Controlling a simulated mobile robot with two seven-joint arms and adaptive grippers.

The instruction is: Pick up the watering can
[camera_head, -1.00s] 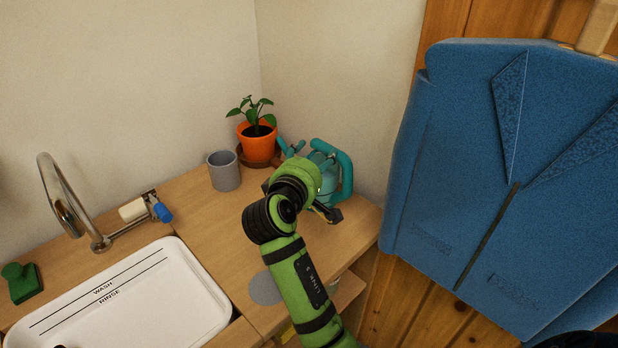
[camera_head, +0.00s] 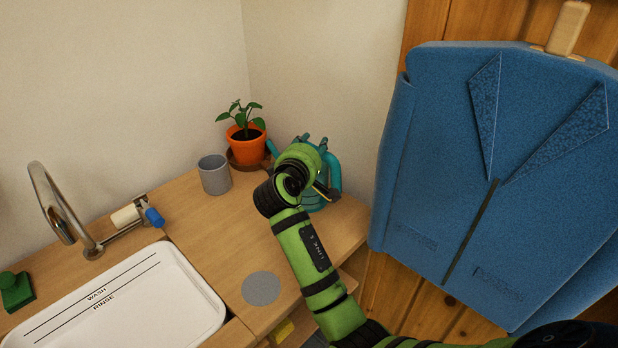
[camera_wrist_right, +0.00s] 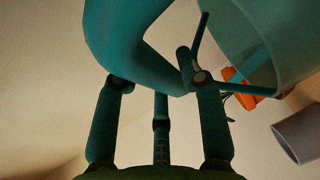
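The teal watering can (camera_head: 334,172) stands at the back right of the wooden counter, partly hidden behind my right arm. Its curved handle shows on the right. In the right wrist view its thick handle (camera_wrist_right: 135,45) crosses close in front, with the clear teal body at upper right. My right gripper (camera_head: 322,190) is at the can, mostly hidden by the wrist in the head view. In the wrist view its fingers (camera_wrist_right: 158,78) reach up on both sides of the handle. Whether they press on it cannot be told. My left gripper is not in view.
An orange potted plant (camera_head: 245,142) and a grey cup (camera_head: 214,174) stand close left of the can. A white sink basin (camera_head: 150,312) and a tap (camera_head: 52,205) lie further left. A blue jacket (camera_head: 430,200) hangs on the right. A grey disc (camera_head: 261,288) marks clear counter.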

